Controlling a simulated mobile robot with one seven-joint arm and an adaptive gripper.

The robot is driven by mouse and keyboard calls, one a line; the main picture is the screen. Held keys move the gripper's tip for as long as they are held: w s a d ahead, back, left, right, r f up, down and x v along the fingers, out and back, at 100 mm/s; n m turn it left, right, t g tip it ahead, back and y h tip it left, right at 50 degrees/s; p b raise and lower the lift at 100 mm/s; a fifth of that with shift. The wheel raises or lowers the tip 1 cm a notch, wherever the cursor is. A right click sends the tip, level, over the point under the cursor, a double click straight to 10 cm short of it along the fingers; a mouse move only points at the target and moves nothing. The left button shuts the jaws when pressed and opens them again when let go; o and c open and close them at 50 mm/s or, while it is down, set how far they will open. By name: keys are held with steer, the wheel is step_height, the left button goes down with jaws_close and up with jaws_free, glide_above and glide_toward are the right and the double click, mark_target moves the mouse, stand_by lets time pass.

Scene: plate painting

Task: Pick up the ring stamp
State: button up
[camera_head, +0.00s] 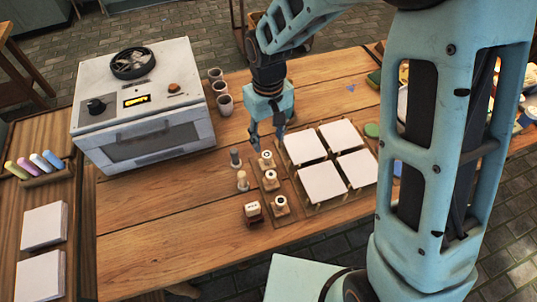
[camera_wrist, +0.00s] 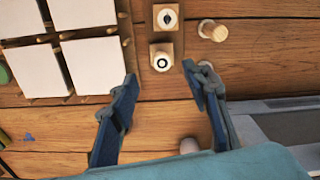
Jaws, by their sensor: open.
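The ring stamp (camera_wrist: 162,58) has a pale top with a dark ring and sits on a square wooden base in the wrist view. In the head view it looks to be the farthest stamp (camera_head: 267,157) in a short row on the table. My gripper (camera_head: 267,136) points down just beyond it, open and empty. In the wrist view my gripper (camera_wrist: 160,72) has one finger on each side, with the ring stamp just ahead between the tips. I cannot tell how high the tips are. A leaf-marked stamp (camera_wrist: 167,17) sits just behind the ring stamp.
White square plates (camera_head: 305,145) lie on a wooden rack right of the stamps. Cups (camera_head: 224,104) and an oven (camera_head: 145,105) stand at the back left.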

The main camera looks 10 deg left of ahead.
mark_target(267, 154)
step_height(267, 154, down, 3)
steer(key=shift+s+f, duration=0.1)
steer(key=shift+f, duration=0.1)
steer(key=shift+a+f, duration=0.15)
steer(key=shift+f, duration=1.2)
steer(key=shift+a+f, duration=0.1)
steer(key=shift+f, duration=1.25)
jaws_close()
